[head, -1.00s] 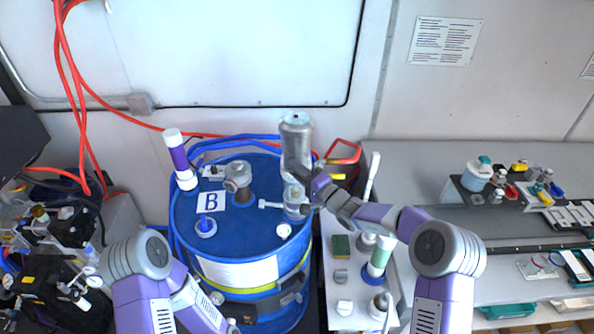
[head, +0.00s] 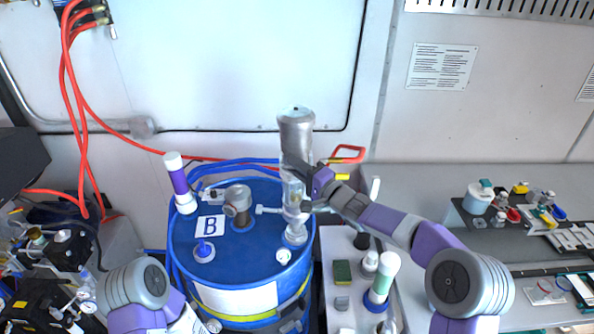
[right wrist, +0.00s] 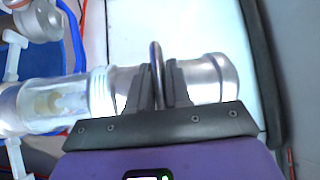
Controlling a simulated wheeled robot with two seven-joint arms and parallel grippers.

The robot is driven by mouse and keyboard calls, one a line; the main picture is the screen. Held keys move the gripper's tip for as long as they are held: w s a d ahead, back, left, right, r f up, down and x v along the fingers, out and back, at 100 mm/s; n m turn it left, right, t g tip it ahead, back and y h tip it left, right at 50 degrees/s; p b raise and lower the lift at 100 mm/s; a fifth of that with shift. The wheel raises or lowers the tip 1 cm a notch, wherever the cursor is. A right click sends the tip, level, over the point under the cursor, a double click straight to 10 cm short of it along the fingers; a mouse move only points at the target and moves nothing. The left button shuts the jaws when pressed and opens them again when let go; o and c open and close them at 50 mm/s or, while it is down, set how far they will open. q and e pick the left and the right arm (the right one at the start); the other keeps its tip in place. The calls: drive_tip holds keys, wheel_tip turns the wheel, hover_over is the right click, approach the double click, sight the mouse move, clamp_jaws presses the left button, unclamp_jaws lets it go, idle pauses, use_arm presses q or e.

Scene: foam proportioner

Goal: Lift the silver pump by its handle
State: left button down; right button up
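The silver pump (head: 297,135) stands upright over the right side of the blue drum's lid (head: 245,262). It has a grey metal upper body, a clear section below and a side spout (head: 268,210). Its lower part is above a flange (head: 295,237) on the lid; I cannot tell whether its bottom end is clear of the drum. My right gripper (head: 312,180) reaches it from the right. In the right wrist view the dark fingers (right wrist: 158,88) close on the pump's metal ring handle (right wrist: 156,62). My left arm is low at the left, its fingertips out of view.
A purple-and-white cylinder (head: 178,182), a valve fitting (head: 238,203), a label B (head: 210,226) and a blue-tipped cap (head: 204,250) are on the lid. A white-and-green bottle (head: 384,277) and small parts stand to the right. Red hoses hang at the left.

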drive_tip(key=o, duration=0.3)
drive_tip(key=shift+f, duration=0.15)
drive_tip(key=shift+s+d+f, duration=0.1)
drive_tip(key=shift+s+d, duration=0.1)
drive_tip(key=shift+d, duration=0.1)
drive_tip(key=b+v, duration=0.2)
drive_tip(key=v, duration=0.5)
drive_tip(key=shift+b, duration=0.35)
